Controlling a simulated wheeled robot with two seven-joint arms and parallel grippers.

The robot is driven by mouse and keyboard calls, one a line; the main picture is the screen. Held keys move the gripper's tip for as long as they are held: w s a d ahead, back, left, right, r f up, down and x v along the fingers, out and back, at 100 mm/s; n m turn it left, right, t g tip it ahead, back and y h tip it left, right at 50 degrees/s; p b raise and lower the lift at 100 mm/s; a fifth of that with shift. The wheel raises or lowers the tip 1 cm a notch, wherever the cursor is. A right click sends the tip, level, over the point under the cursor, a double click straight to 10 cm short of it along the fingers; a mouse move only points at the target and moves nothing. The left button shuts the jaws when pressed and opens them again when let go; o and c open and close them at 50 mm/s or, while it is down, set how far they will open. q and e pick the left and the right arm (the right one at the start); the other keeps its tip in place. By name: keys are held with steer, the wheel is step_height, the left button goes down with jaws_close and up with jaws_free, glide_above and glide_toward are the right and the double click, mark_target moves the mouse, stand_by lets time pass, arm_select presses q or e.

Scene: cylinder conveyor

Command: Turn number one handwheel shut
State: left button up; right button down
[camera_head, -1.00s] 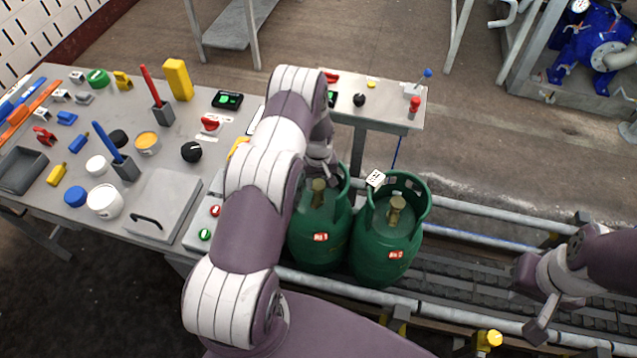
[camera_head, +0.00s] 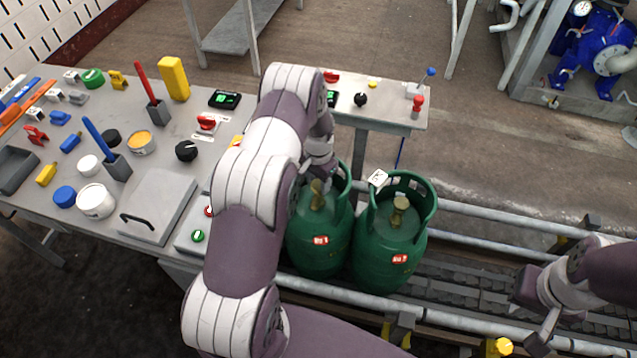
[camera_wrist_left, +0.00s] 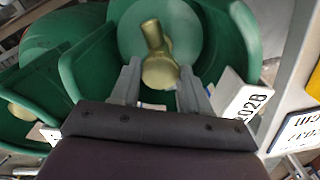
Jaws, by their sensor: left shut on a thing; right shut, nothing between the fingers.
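The number one cylinder (camera_head: 318,262) is green with a red-and-white label and stands upright on the conveyor. Its brass valve with the handwheel (camera_head: 318,194) is inside the collar. My left gripper (camera_head: 320,172) reaches down into that collar from above. In the left wrist view its fingers (camera_wrist_left: 160,92) lie on either side of the rounded brass handwheel end (camera_wrist_left: 159,72), shut on it. The wheel's rim is partly hidden by the fingers. The number two cylinder (camera_head: 385,262) stands close on the right with its own brass valve (camera_head: 400,208). My right gripper (camera_head: 541,332) is shut and empty over the conveyor at right.
A metal table (camera_head: 172,150) with tools, pots and knobs stands at left. A smaller table (camera_head: 395,102) with switches is behind the cylinders. Conveyor rails (camera_head: 450,312) run to the right. A white tag (camera_head: 377,178) sits at the number two collar.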

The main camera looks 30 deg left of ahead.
mark_target(317, 184)
arm_select(q)
steer(key=m+b, duration=0.1)
steer(key=m, duration=0.3)
steer(key=shift+a+m, duration=0.1)
steer(key=shift+m, duration=0.2)
steer(key=m+b, duration=0.1)
steer(key=m, duration=0.3)
steer(key=shift+w+r+m, duration=0.1)
steer(key=shift+w+m, duration=0.05)
steer(key=shift+m, duration=0.15)
steer(key=o, duration=0.9)
steer(key=shift+o, duration=0.8)
step_height(317, 184, up, 13)
steer(key=b, duration=0.1)
